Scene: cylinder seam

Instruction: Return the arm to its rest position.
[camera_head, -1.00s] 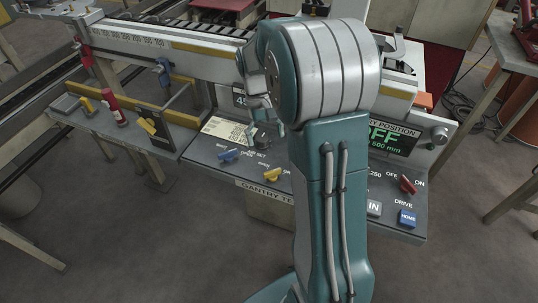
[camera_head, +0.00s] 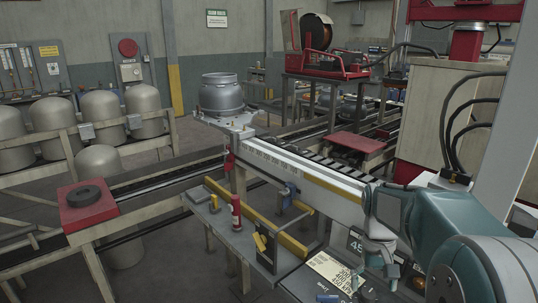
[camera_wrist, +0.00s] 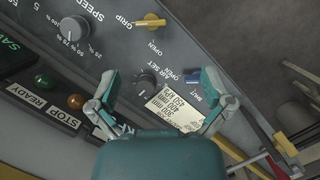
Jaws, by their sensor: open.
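My teal arm (camera_head: 455,215) enters at the lower right of the head view and is bent out over the gantry control panel (camera_head: 318,272). My gripper (camera_head: 376,255) hangs from its end, above the panel. In the wrist view the two fingers of my gripper (camera_wrist: 160,84) stand wide apart with nothing between them. Behind them are a black air-set knob (camera_wrist: 146,84), a blue switch (camera_wrist: 193,78) and a yellow grip switch (camera_wrist: 150,22). A cream label (camera_wrist: 172,110) shows between the fingers. Contact with the panel cannot be told.
A long gantry rail (camera_head: 300,172) runs behind my arm. A red bottle (camera_head: 236,213) and a yellow bar (camera_head: 230,202) are at the panel's left side. A grey cylinder (camera_head: 221,94) stands at the rail's far end. Tanks (camera_head: 98,117) line the left. Floor shows at lower left.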

